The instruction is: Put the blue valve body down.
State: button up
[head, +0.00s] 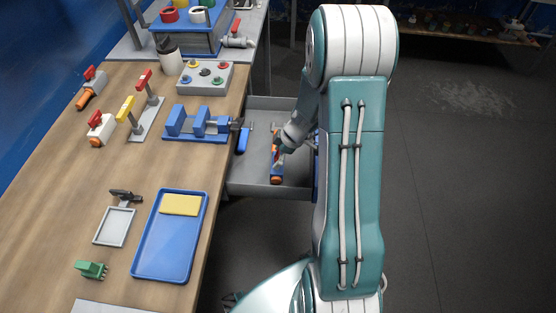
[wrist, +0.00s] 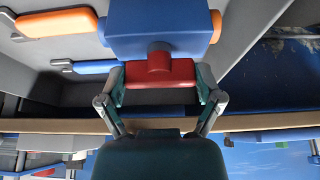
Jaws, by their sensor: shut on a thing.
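The blue valve body (wrist: 158,34) fills the top middle of the wrist view, with orange ends and a red handle on a short stem. My gripper (wrist: 160,88) is closed with one finger at each end of the red handle (wrist: 160,73). In the head view my gripper (head: 283,150) points down into the open grey drawer (head: 255,177). Blue and orange parts show just below it, partly hidden by my gripper. I cannot tell whether the valve body touches the drawer floor.
An orange-handled tool (wrist: 55,23) and a blue-handled tool (wrist: 88,67) lie in the drawer beside the valve. The workbench (head: 60,190) stands left of the drawer, with a blue tray (head: 150,262) and a blue vise (head: 200,137). Open floor lies to the right.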

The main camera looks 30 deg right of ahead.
jog(key=shift+f, duration=1.05)
jog(key=shift+s+f, duration=0.1)
jog(key=o, duration=1.1)
jog(key=v, duration=1.2)
jog(key=s+a+r+m+h, duration=0.1)
jog(key=s+a+r+m, duration=0.15)
jog(key=a+r, duration=0.4)
jog(key=s+a+r+m+h, duration=0.1)
jog(key=s+a+r+m, duration=0.15)
jog(key=a+r, duration=0.35)
jog(key=s+a+r+m+t, duration=0.1)
jog(key=s+r+m, duration=0.1)
jog(key=s, duration=0.1)
jog(key=s+a+r+m+t+h, duration=0.1)
jog(key=s+r+m, duration=0.1)
jog(key=s+r, duration=0.1)
jog(key=s+a+r+m+t+h, duration=0.1)
jog(key=s+a+r+m, duration=0.1)
jog(key=s, duration=0.3)
jog(key=shift+s+r, duration=0.1)
jog(key=shift+r, duration=0.15)
